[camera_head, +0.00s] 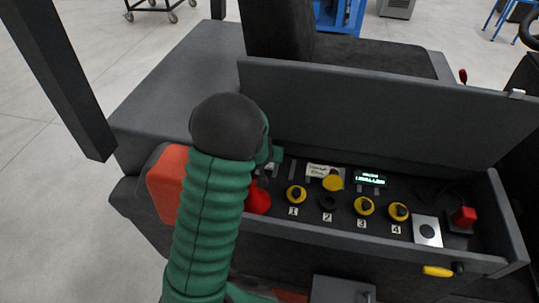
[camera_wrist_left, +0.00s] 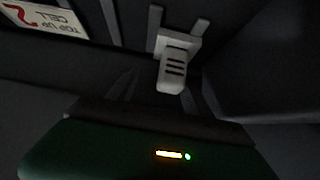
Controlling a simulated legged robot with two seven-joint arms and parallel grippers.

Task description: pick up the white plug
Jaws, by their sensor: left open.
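The white plug (camera_wrist_left: 172,68) is a pale block with dark slots, near the top middle of the left wrist view. It joins a pale plate behind it. My left gripper (camera_wrist_left: 158,88) is open; its dark fingers are dim and stand on either side of the plug's lower end, with no clear contact. In the head view my green-sleeved left arm (camera_head: 208,220) reaches over the console's left end and covers most of the gripper. I cannot clearly make out the plug there. My right gripper is not in view.
The console panel (camera_head: 345,225) has several yellow-and-black numbered knobs (camera_head: 364,206), a red knob (camera_head: 258,197), a lit display (camera_head: 370,179) and a red button (camera_head: 464,216). A raised dark wall (camera_head: 390,115) stands behind it. A white label (camera_wrist_left: 45,17) shows upper left in the wrist view.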

